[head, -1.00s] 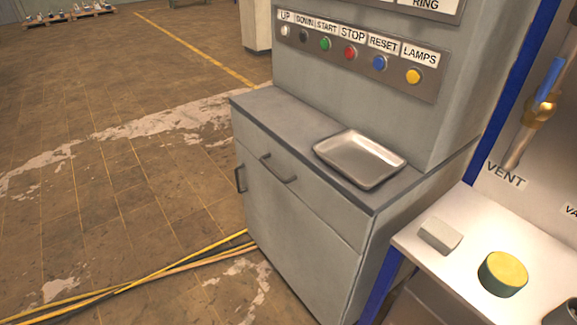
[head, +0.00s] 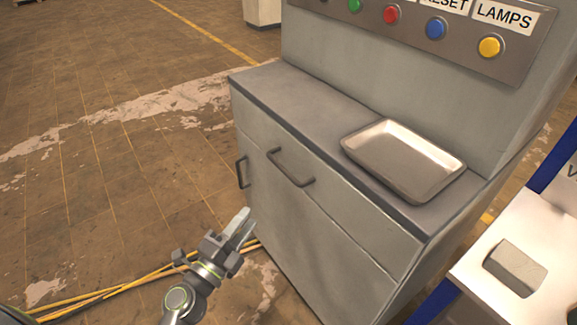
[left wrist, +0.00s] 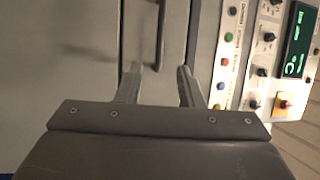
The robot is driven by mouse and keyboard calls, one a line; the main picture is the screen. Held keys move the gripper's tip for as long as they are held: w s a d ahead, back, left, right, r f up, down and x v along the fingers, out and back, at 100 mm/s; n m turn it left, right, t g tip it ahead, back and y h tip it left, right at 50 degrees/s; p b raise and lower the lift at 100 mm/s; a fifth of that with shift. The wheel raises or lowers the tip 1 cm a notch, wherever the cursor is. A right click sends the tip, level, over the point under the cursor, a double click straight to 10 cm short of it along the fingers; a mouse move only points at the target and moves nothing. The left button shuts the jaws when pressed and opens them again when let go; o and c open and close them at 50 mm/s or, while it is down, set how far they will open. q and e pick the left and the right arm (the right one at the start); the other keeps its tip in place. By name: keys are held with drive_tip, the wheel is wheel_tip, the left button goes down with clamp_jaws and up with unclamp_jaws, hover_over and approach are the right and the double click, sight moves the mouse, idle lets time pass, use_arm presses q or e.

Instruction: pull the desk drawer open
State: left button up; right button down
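The grey desk's drawer (head: 330,198) is shut, its front flush with the cabinet. A dark bar handle (head: 290,168) sits on it. In the left wrist view, this handle (left wrist: 161,42) runs up the picture, ahead of the gap between my fingers. My left gripper (head: 245,219) is open and empty, in front of the desk, lower than the drawer handle in the head view and apart from it. Its two fingers (left wrist: 160,70) show spread in the left wrist view. My right gripper is not in view.
A second handle (head: 242,172) is on the cabinet door below the drawer. A metal tray (head: 405,160) lies on the desk top, below a button panel (head: 415,25). A white bench with a grey block (head: 515,268) stands at right. Cables (head: 110,290) cross the floor.

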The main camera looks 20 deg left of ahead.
sight(284, 167)
use_arm(q)
drive_tip(key=p+x, duration=0.2)
drive_tip(key=x, duration=1.4)
drive_tip(key=shift+w+d, duration=0.1)
drive_tip(key=shift+w, duration=0.25)
clamp_jaws()
